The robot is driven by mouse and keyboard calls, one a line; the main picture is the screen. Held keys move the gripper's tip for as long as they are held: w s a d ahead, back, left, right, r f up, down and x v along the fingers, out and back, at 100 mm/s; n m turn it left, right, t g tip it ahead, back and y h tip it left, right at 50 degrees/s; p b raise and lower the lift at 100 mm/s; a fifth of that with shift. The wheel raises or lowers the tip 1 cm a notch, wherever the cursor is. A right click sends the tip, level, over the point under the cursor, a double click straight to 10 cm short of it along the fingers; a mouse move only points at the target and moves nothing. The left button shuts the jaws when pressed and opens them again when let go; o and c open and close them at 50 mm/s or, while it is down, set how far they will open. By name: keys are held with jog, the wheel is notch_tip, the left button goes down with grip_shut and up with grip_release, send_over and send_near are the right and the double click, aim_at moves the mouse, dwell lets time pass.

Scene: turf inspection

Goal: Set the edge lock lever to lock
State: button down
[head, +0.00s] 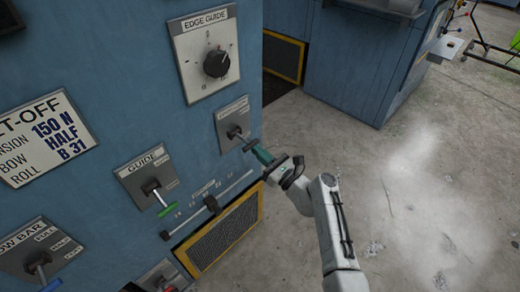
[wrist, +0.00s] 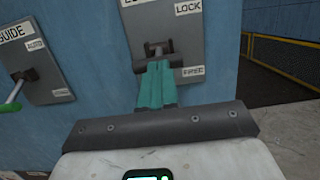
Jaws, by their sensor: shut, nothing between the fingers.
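The edge lock plate (head: 231,112) is a grey panel on the blue cabinet, below the edge guide dial. In the wrist view the plate (wrist: 140,22) carries the labels LOCK (wrist: 188,7) at the top and FREE (wrist: 193,71) lower down. Its dark lever (wrist: 157,47) sticks out of the slot, and its crossbar end lies nearer the FREE label. My gripper (head: 256,151) has teal fingers, shut and empty, at the lever's end. In the wrist view the fingertips (wrist: 158,64) overlap the crossbar; I cannot tell whether they touch it.
The edge guide dial (head: 216,63) is above. The guide lever plate (head: 147,178) is to the left, with a green-tipped handle. A slider (head: 211,204) and a yellow-framed vent (head: 225,235) lie below. Open concrete floor (head: 420,190) is to the right.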

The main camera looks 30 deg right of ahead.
jog(key=r+p, duration=0.1)
jog(key=p, duration=0.1)
jog(key=r+p, duration=0.1)
jog(key=r, duration=0.1)
jog(key=r+p, duration=0.1)
jog(key=p, duration=0.1)
jog(key=shift+w+a+r+p, duration=0.2)
jog(key=shift+a+p, duration=0.05)
jog(key=shift+p, duration=0.05)
jog(key=shift+w+r, duration=0.1)
jog(key=shift+r, duration=0.2)
jog(key=shift+d+p, duration=0.1)
jog(key=shift+p, duration=0.2)
jog(key=shift+g, duration=0.3)
